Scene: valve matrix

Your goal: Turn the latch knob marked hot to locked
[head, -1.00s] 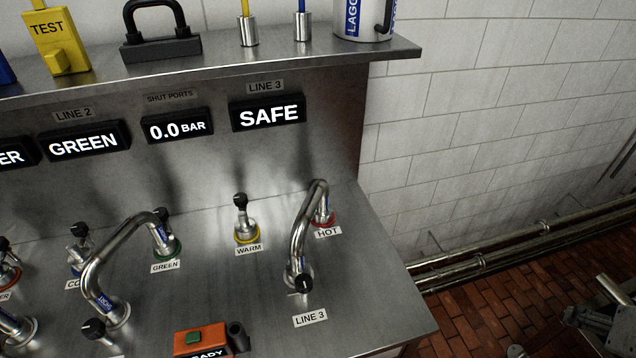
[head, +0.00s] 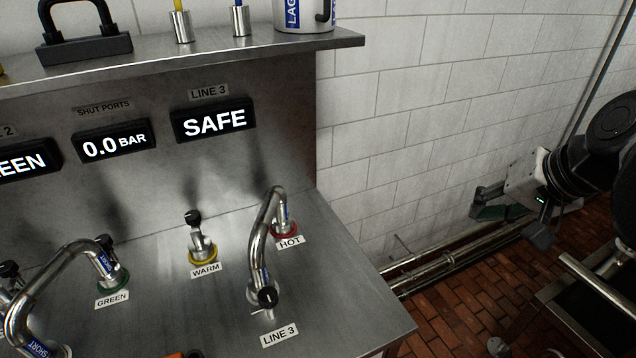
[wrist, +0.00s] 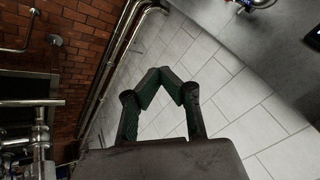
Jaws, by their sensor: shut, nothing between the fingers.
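The port labelled HOT (head: 290,242) has a red ring (head: 287,229) on the steel counter in the head view. A bent steel pipe (head: 270,220) runs from it to the LINE 3 port, where a black knob (head: 267,297) shows. I cannot make out a separate latch knob at HOT; the pipe end covers part of that port. My gripper (head: 483,206) is at the right, over the floor beside the wall, well apart from the counter. In the wrist view its fingers (wrist: 160,76) are shut and empty.
The WARM port (head: 202,252) with a black knob stands left of HOT, and the GREEN port (head: 113,281) carries another bent pipe. A shelf (head: 190,62) overhangs the back. The LINE 3 display (head: 213,121) reads SAFE. Wall pipes (head: 440,265) run low on the right.

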